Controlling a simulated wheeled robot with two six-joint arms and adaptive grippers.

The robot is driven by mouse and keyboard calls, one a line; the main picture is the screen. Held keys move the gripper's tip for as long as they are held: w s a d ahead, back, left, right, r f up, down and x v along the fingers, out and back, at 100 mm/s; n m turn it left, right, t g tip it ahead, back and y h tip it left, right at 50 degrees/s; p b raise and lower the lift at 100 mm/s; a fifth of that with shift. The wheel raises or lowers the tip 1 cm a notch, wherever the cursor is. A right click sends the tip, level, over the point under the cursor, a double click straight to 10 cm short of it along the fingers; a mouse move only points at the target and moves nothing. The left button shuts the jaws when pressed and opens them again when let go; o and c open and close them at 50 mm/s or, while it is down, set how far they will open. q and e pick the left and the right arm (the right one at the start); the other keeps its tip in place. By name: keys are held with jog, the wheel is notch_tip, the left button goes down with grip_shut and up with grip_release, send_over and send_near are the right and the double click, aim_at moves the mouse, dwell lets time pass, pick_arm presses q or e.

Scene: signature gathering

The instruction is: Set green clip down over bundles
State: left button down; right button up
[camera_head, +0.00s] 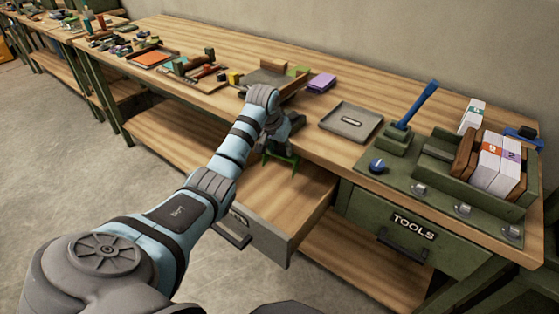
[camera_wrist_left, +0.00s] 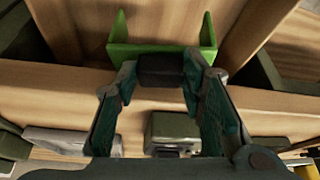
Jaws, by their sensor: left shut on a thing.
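My left gripper (camera_head: 281,147) is shut on the green clip (camera_head: 280,159), above the open drawer near the bench's front edge. In the left wrist view the green clip (camera_wrist_left: 122,52) is a wide U shape with upright ends, pinched at its middle by the left gripper (camera_wrist_left: 160,68). The bundles (camera_head: 488,163) stand side by side, white-topped with coloured labels, in a green fixture (camera_head: 437,182) at the right end of the bench. The clip is well left of the bundles and apart from them. My right gripper is not in view.
The open drawer (camera_head: 254,222) juts out below the clip. A grey tray (camera_head: 351,121), a green press with a blue lever (camera_head: 416,105) and a blue knob (camera_head: 377,166) stand between clip and bundles. A purple block (camera_head: 321,83) lies farther back. Bare wood runs behind the tray.

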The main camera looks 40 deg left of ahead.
pick_arm(q)
notch_tip(320, 180, up, 17)
jog(key=p, duration=0.2)
jog(key=shift+w, duration=0.15)
